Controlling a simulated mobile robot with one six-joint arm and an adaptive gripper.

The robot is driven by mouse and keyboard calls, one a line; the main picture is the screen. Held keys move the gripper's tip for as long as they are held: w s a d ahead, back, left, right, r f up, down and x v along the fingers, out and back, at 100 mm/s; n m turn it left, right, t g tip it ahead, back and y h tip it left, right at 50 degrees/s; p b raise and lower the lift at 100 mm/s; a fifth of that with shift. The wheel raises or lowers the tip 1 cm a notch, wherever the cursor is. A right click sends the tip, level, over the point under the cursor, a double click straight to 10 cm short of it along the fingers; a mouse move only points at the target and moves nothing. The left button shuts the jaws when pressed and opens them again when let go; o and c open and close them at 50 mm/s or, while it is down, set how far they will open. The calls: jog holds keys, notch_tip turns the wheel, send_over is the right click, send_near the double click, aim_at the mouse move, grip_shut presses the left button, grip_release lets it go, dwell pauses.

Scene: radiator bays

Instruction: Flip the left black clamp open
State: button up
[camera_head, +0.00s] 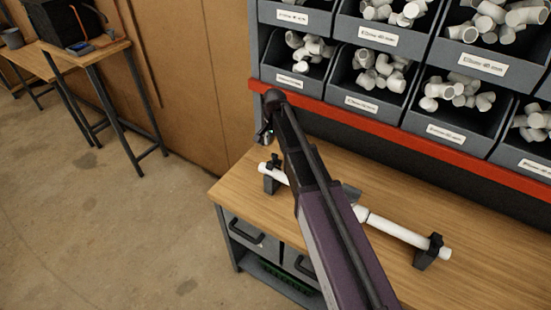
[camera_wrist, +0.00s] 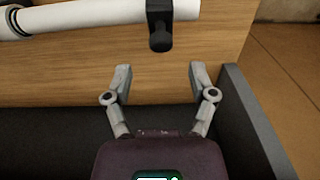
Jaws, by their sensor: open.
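The left black clamp (camera_head: 271,184) stands on the workbench near the left end of a white pipe (camera_head: 398,230). In the wrist view the black clamp (camera_wrist: 160,22) lies across the white pipe (camera_wrist: 90,14) near its end, with a rounded black tab pointing toward my gripper. It looks closed over the pipe. My gripper (camera_wrist: 160,74) is open and empty, its fingers spread either side of the tab's line and short of it. The right black clamp (camera_head: 432,252) holds the pipe's other end. My arm hides the pipe's middle in the head view.
Grey bins (camera_head: 372,75) of white fittings hang behind the bench above a red rail (camera_head: 420,145). A dark ledge (camera_wrist: 60,130) lies under my gripper in the wrist view, with a raised dark edge at right. Bare wooden benchtop (camera_head: 480,275) lies in front.

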aim_at(274, 154)
jog(key=shift+f+b, duration=2.35)
jog(key=shift+f, duration=0.3)
grip_shut()
